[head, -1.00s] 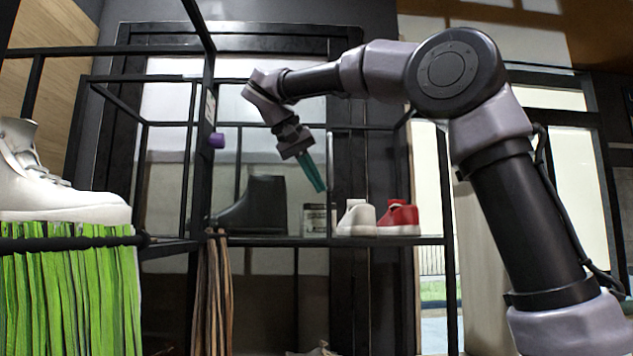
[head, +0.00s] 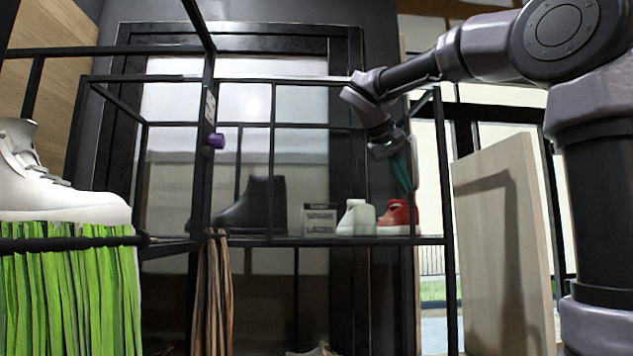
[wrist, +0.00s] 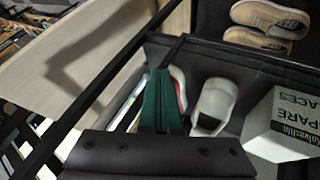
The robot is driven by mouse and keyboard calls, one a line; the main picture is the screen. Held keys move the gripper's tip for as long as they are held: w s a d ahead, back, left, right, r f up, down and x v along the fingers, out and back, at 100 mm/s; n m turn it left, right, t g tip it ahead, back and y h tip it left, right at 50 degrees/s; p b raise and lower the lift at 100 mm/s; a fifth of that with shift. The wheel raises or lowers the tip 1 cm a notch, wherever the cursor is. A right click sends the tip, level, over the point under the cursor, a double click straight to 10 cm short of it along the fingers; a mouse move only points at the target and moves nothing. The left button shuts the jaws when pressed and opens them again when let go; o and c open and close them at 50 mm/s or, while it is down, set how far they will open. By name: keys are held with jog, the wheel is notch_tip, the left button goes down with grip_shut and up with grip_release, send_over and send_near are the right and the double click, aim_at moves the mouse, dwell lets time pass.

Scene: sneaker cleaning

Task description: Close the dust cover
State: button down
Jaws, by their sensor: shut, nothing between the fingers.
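A pale wooden panel (head: 500,240) stands upright and angled at the right end of the black shelf frame in the head view. It looks like the dust cover, swung open. It also shows at the upper left of the wrist view (wrist: 100,45), with a shadow across it. My gripper (head: 404,185) has teal fingers pointing down near the right end of the shelf, in front of the red shoe. In the wrist view my gripper (wrist: 158,85) is shut and empty, with the panel beyond a black frame bar. I cannot tell the exact gap to the panel.
The shelf holds a black boot (head: 255,207), a small labelled box (head: 320,220), a white shoe (head: 356,218) and a red shoe (head: 397,217). Black frame bars surround them. A white sneaker (head: 55,180) sits above green laces at the left. Brown laces (head: 213,290) hang below the shelf.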

jog(key=d, duration=1)
jog(key=shift+d, duration=0.2)
jog(key=shift+r, duration=0.1)
